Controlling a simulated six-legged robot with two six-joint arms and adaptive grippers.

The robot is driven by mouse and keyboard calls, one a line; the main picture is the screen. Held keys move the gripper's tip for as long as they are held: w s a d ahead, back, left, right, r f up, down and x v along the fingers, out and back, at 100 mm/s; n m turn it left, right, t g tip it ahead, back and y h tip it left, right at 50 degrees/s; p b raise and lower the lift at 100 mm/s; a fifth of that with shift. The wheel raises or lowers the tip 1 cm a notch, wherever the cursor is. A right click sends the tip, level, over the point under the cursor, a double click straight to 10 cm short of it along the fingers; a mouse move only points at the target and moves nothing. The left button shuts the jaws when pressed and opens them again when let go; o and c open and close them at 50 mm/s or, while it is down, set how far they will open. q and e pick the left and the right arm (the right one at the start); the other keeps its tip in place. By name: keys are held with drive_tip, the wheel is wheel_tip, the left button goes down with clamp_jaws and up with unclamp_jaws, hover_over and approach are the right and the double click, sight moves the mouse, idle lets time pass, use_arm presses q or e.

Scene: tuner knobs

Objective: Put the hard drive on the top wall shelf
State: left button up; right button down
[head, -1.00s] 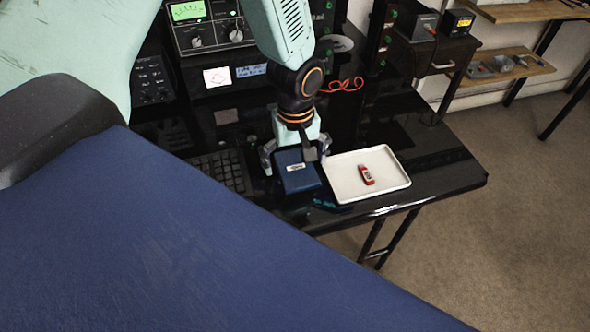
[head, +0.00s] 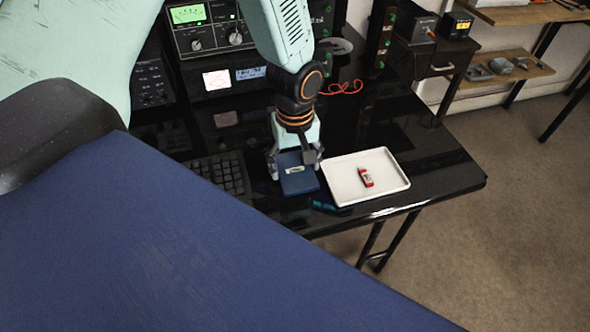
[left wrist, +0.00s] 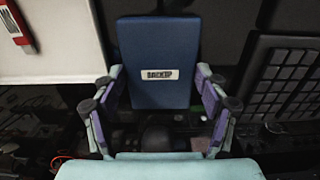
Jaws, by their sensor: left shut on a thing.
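The hard drive is a dark blue box (head: 298,183) with a small white label, at the desk's front, left of a white tray. In the left wrist view the drive (left wrist: 158,45) shows its label, which reads BACKUP. My left gripper (head: 296,162) reaches down from above and is shut on the drive, with a finger at each side (left wrist: 160,96). I cannot tell whether the drive touches the desk. An upper wooden wall shelf (head: 520,14) shows at the top right, cut by the picture's edge. My right gripper is not in view.
The white tray (head: 400,187) holds a red USB stick (head: 366,177). A keyboard (head: 217,172) is left of the drive. Radio gear (head: 200,28) stands behind. A lower wooden shelf (head: 530,72) holds small grey parts. A red cable (head: 343,88) lies behind the tray.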

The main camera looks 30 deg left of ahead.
sight(296, 171)
use_arm(q)
drive_tip(key=shift+w+d+r, duration=0.1)
drive_tip(key=shift+r, duration=0.2)
drive_tip(key=shift+c, duration=0.2)
wheel_tip(296, 171, up, 9)
drive_tip(key=p, duration=0.2)
drive_tip(key=shift+r+p, duration=0.2)
drive_tip(key=shift+p, duration=0.1)
drive_tip(key=d+r+m, duration=0.4)
drive_tip(key=d+m, duration=0.3)
drive_tip(key=m, duration=0.3)
drive_tip(key=shift+d, duration=0.35)
